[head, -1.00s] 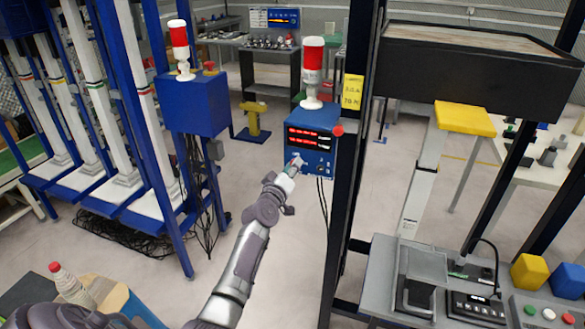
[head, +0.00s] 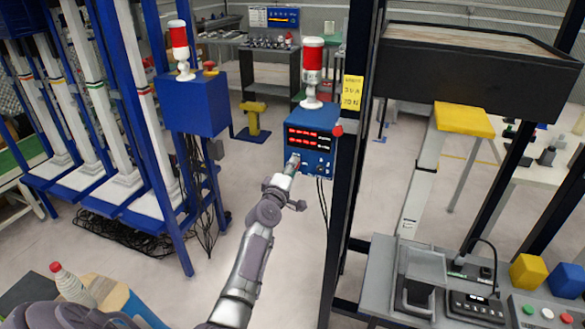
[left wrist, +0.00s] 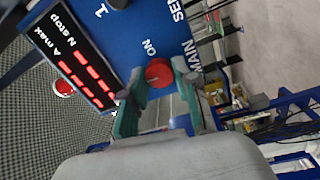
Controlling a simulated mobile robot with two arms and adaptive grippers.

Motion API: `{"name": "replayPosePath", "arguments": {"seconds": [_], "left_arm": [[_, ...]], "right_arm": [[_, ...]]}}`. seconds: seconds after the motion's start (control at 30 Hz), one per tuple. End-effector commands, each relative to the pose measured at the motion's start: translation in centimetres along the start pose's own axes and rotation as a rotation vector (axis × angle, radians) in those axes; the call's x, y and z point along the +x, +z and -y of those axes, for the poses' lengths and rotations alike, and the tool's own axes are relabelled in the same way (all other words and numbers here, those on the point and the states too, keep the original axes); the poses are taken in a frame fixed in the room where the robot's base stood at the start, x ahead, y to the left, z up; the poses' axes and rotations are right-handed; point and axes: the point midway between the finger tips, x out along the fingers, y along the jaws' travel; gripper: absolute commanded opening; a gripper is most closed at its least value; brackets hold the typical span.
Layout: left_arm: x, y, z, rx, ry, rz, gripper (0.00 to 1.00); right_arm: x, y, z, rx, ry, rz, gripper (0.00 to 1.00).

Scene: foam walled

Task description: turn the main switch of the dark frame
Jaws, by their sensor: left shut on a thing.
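The dark frame (head: 340,220) stands right of centre in the head view. A blue control box (head: 323,118) with two red displays is mounted at its left post. My left gripper (head: 295,160) is at the lower left of the box's front face. In the left wrist view the main switch is a round red knob (left wrist: 158,73) on the blue panel, with "ON" and "MAIN" lettering near it. The green-tipped fingers of my left gripper (left wrist: 158,88) are closed on either side of the knob. In the head view the gripper hides the knob. My right gripper does not show.
A red-and-white signal lamp (head: 312,72) stands on the box, and a red button (head: 338,130) is at its right edge. A second blue box (head: 193,103) is to the left. Black cables hang below the control box.

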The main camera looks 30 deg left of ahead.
Motion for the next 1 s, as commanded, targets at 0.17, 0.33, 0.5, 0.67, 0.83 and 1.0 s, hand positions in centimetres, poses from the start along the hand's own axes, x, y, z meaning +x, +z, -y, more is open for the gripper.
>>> {"name": "replayPosePath", "arguments": {"seconds": [0.17,0.33,0.5,0.67,0.83,1.0], "left_arm": [[-0.01,-0.04,0.06,-0.011,-0.001,-0.002,0.00],[-0.01,-0.02,0.07,-0.011,-0.001,-0.001,0.00],[-0.02,-0.01,0.07,-0.010,-0.001,-0.001,0.42],[-0.01,0.00,0.06,-0.010,-0.001,-0.001,0.56],[-0.01,0.01,0.04,-0.009,-0.001,-0.001,0.56],[-0.78,0.13,0.10,-0.009,0.000,0.000,0.56]], "right_arm": [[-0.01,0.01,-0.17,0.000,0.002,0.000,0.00],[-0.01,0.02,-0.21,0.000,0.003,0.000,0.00],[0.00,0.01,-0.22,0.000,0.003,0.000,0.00],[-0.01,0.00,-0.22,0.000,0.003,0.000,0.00],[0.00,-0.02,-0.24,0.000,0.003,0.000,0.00],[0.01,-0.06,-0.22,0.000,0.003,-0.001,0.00]]}}
